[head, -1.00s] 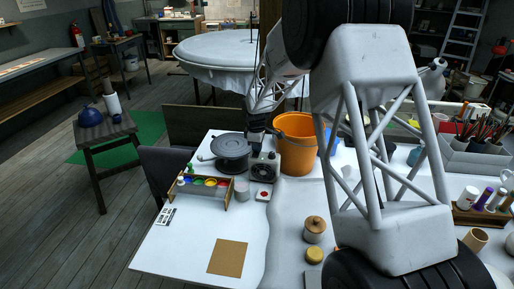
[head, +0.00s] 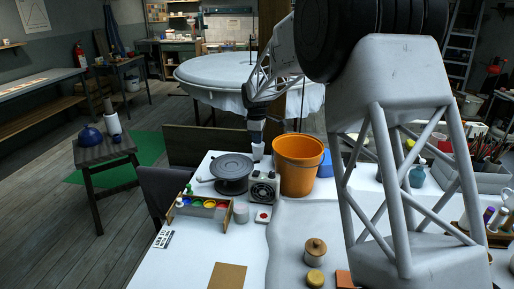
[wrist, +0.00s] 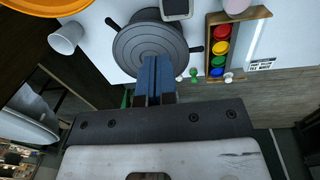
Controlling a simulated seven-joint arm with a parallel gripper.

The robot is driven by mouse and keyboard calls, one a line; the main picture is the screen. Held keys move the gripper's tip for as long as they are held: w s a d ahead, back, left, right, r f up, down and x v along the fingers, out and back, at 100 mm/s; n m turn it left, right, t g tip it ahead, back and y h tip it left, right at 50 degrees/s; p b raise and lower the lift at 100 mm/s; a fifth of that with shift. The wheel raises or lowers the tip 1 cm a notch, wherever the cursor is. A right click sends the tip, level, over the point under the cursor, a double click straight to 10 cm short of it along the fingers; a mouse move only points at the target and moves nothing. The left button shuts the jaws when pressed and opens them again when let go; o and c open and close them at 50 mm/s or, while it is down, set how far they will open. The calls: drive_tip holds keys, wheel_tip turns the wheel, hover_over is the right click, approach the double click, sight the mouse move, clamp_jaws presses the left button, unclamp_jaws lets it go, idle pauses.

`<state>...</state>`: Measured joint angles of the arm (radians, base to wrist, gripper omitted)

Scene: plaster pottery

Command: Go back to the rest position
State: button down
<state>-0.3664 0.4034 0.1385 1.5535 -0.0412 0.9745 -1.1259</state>
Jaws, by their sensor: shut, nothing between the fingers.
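My gripper (head: 256,130) hangs behind the table items in the head view, at the end of my arm. In the wrist view its two blue fingers (wrist: 154,62) are together, with nothing between them. They overlap the dark grey round turntable (wrist: 135,42) in that view, apparently above it. The turntable (head: 231,168) stands on the white table in the head view. The lower part of the gripper is small and hard to make out in the head view.
An orange bucket (head: 297,165) stands right of the turntable. A white cup (head: 258,151) is close to the gripper. A small motor box (head: 264,187) and a paint tray (head: 203,209) are in front. The table's front left is mostly clear (head: 190,255).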

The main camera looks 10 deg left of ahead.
drive_tip(key=shift+r, duration=0.45)
drive_tip(key=s+d+r+m, duration=0.4)
drive_tip(key=s+d+r, duration=0.3)
drive_tip(key=s+d, duration=0.5)
drive_tip(key=s+d+r+m, duration=0.4)
drive_tip(key=s+d+r, duration=0.2)
drive_tip(key=s+d, duration=0.55)
drive_tip(key=s+d+f+m, duration=0.1)
drive_tip(key=s+d+m, duration=0.2)
drive_tip(key=s, duration=0.8)
drive_tip(key=s+d+f+m+t, duration=0.1)
drive_tip(key=s+d+f+m, duration=0.1)
drive_tip(key=s, duration=0.9)
drive_tip(key=s+d+f+m, duration=0.2)
drive_tip(key=s+d+m, duration=0.2)
drive_tip(key=s, duration=0.7)
drive_tip(key=shift+s+d+m+t, duration=0.25)
drive_tip(key=shift+s+m+t, duration=0.05)
drive_tip(key=shift+s, duration=0.05)
drive_tip(key=shift+w, duration=0.15)
